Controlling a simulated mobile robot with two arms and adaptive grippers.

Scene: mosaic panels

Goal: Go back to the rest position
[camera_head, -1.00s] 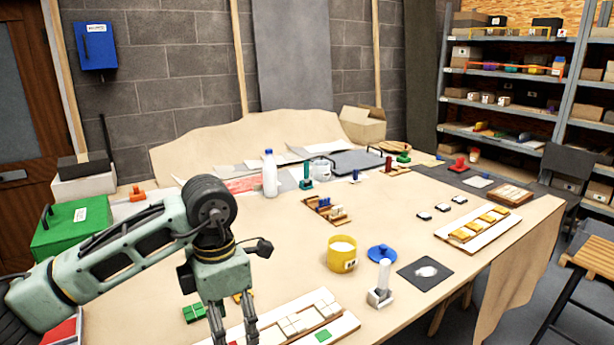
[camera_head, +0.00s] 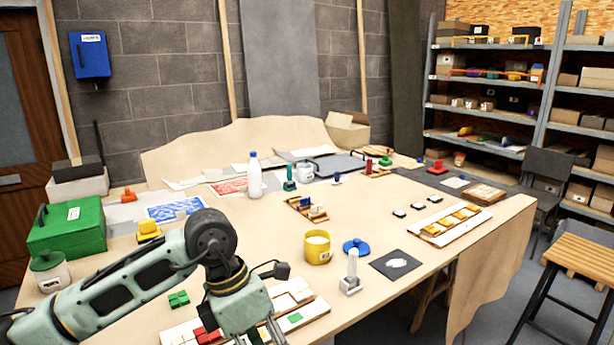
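My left arm comes in from the lower left with its elbow joint raised over the table. My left gripper (camera_head: 264,338) points down at the bottom edge, over the near white mosaic panel (camera_head: 313,311). Its two fingers look spread apart, with nothing seen between them; the tips are cut off by the picture edge. The panel carries white tiles, a green tile (camera_head: 295,318) and red tiles (camera_head: 207,336) left of the gripper. My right gripper is not in view.
Green tiles (camera_head: 178,299) lie left of my gripper. A yellow cup (camera_head: 318,249), a clear cylinder on a stand (camera_head: 351,276) and a dark mat (camera_head: 396,264) stand to the right. A second panel (camera_head: 450,226), a white bottle (camera_head: 254,177) and a green box (camera_head: 66,229) are farther off.

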